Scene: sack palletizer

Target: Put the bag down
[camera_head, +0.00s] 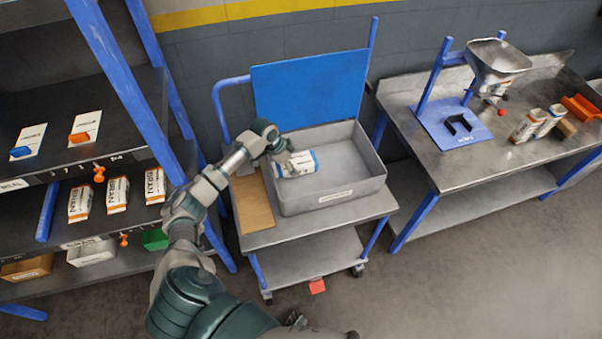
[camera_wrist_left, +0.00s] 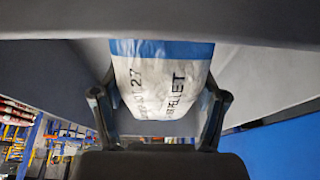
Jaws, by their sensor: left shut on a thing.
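A white bag with a blue band and dark print (camera_head: 302,162) is inside the grey bin (camera_head: 333,198), toward its left side. My left gripper (camera_head: 283,160) reaches in over the bin's left side and is shut on the bag. In the left wrist view the bag (camera_wrist_left: 160,85) sits between the two dark fingers, its blue-banded end at the top. Whether the bag touches the bin floor is hard to tell. My right gripper cannot be made out.
The bin stands on a wheeled cart with a blue back panel (camera_head: 310,88) and a brown board (camera_head: 254,203) beside the bin. A shelf with several bags (camera_head: 118,194) is at left. A metal bench (camera_head: 480,140) with a hopper (camera_head: 496,62) is at right. The bin's right part is empty.

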